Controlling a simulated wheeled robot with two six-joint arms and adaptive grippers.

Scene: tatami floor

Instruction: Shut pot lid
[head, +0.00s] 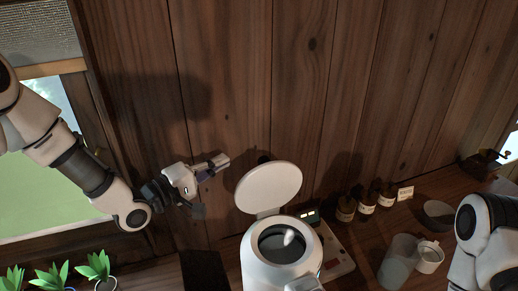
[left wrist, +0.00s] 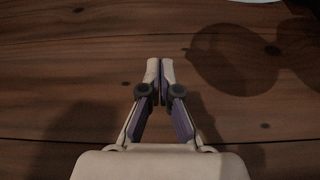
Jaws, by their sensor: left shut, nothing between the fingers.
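The white pot (head: 263,262) stands on the counter in the lower middle of the head view. Its round lid (head: 269,188) is raised on its hinge at the back, and the dark inside of the pot shows. My left gripper (head: 222,161) is shut and empty, in the air to the left of the lid and a little above its middle, apart from it. In the left wrist view its fingers (left wrist: 160,68) touch each other before the wooden wall. A pale edge at the top right there may be the lid. My right gripper is not in view; only part of my right arm shows.
Brown bottles (head: 366,204) line the wall right of the pot. A clear jar (head: 399,262), a white cup (head: 430,257) and a dark bowl (head: 438,214) stand farther right. Small green plants (head: 97,267) are at lower left under the window. The wooden wall (head: 240,70) rises behind.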

